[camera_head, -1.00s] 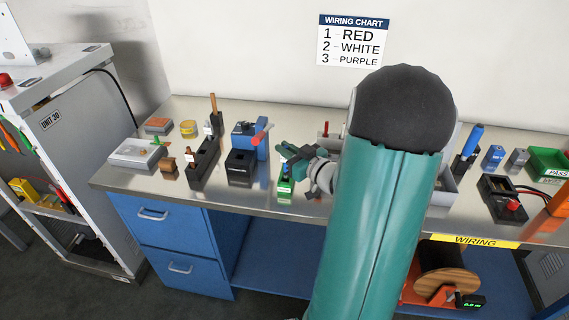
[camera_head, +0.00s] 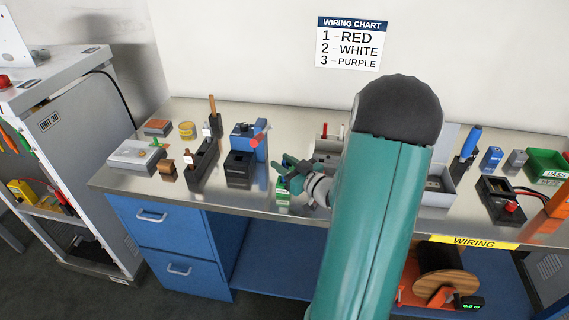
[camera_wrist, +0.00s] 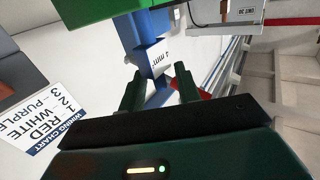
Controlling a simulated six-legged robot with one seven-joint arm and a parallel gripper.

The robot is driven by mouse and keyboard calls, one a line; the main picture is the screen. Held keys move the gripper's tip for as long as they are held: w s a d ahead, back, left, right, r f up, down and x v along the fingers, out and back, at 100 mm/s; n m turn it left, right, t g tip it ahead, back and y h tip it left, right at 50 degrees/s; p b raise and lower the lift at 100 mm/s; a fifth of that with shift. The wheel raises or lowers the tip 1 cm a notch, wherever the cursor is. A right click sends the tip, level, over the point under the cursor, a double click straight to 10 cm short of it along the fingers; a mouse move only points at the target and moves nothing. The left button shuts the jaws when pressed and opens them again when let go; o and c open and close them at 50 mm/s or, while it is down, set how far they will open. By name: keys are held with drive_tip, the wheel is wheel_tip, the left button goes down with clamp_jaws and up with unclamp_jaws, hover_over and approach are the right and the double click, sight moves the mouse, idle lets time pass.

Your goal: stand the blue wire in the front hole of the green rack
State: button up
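The green rack (camera_head: 283,197) stands near the front edge of the bench in the head view, directly below my gripper (camera_head: 289,166). The arm and gripper hide part of it. In the wrist view, a green block, the rack (camera_wrist: 75,12), fills the top edge. Which hole the wire meets is hidden.
A black rack (camera_head: 203,165) and a blue device with a red handle (camera_head: 243,142) stand to the left. A grey tray (camera_head: 436,196) lies right of my arm. A black box with a red knob (camera_head: 503,200) is further right. The wiring chart (camera_head: 349,44) hangs behind.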

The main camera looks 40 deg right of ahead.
drive_tip(key=shift+r, duration=0.2)
drive_tip(key=s, duration=1.2)
drive_tip(key=w+a+r+g+h, duration=0.2)
drive_tip(key=w+r+g+h, duration=0.3)
drive_tip(key=w, duration=0.4)
drive_tip(key=a+r+m+g, duration=0.1)
drive_tip(key=a+r+g, duration=0.1)
drive_tip(key=a+r, duration=0.35)
drive_tip(key=s+a+g+y, duration=0.1)
drive_tip(key=s+a, duration=0.3)
drive_tip(key=a, duration=0.4)
drive_tip(key=s+a+r+g+y, duration=0.1)
drive_tip(key=s+a+g+y, duration=0.1)
drive_tip(key=s+a, duration=0.3)
drive_tip(key=s+a+r+g+y, duration=0.1)
drive_tip(key=s+a, duration=0.3)
drive_tip(key=a, duration=0.6)
drive_tip(key=shift+s+a+r+n+g, duration=0.2)
drive_tip(key=shift+s+a+n+g, duration=0.15)
drive_tip(key=shift+g, duration=0.25)
